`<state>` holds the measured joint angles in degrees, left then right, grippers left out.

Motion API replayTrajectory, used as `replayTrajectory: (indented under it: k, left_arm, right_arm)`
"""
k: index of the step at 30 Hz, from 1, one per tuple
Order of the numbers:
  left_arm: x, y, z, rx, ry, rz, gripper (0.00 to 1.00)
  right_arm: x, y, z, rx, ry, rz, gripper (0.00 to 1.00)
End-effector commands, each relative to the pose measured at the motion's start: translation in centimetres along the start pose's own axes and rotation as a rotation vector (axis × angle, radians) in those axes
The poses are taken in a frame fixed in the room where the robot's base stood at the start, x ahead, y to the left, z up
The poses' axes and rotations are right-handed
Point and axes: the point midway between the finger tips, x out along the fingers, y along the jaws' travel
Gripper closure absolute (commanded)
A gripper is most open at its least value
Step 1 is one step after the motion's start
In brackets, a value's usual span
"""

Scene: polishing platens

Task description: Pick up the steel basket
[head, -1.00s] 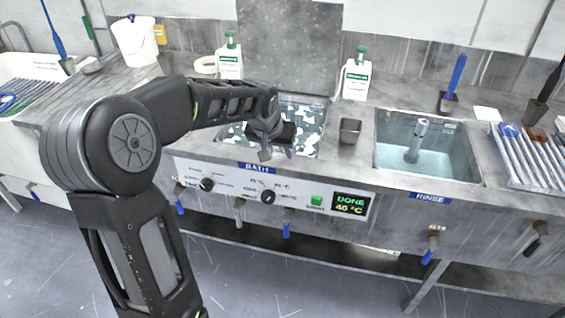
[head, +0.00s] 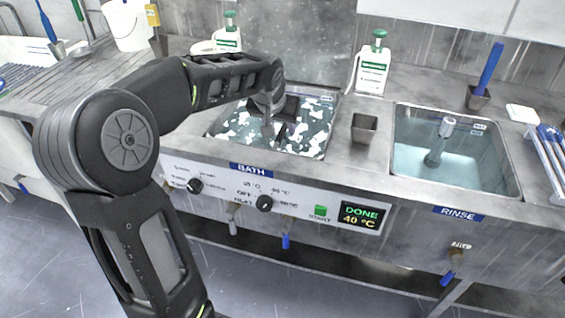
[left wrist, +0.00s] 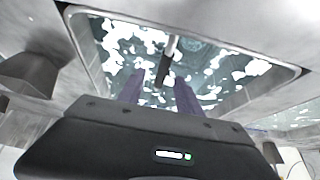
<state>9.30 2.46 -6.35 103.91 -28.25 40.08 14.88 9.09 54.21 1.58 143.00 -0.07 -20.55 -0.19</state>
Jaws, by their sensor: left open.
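I cannot make out a full steel basket. The bath (head: 323,146) holds water with white foam patches, which hides what lies below. In the left wrist view a dark upright bar (left wrist: 167,61), possibly a basket handle, stands in the bath between and beyond my fingertips. My left gripper (head: 279,134) is over the bath, pointing down at the foamy water. In the left wrist view its two purple fingers (left wrist: 159,92) are apart with nothing visibly held. My right gripper is not in view.
A small grey cup (head: 364,128) stands on the counter between the bath and the rinse basin (head: 410,165). White bottles with green pumps (head: 372,70) stand behind. The panel display (head: 361,215) reads DONE, 40 °C. A white bucket (head: 126,24) is at the back left.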

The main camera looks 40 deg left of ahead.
Motion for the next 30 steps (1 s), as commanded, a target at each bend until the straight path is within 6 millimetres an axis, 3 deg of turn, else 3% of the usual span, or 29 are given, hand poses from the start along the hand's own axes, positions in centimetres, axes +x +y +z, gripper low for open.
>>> replayTrajectory:
  k: [8, 20, 30]
  left_arm:
    - [2.5, 0.0, 0.1, 0.000, -0.002, 0.000, 0.58]
    - [3.1, -0.1, 0.1, 0.000, -0.002, 0.000, 0.58]
    - [7.5, -0.4, 0.1, 0.000, -0.003, 0.000, 0.58]
  right_arm:
    - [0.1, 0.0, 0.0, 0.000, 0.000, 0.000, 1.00]
    - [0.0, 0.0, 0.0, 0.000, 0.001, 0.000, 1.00]
    - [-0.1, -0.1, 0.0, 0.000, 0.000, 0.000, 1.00]
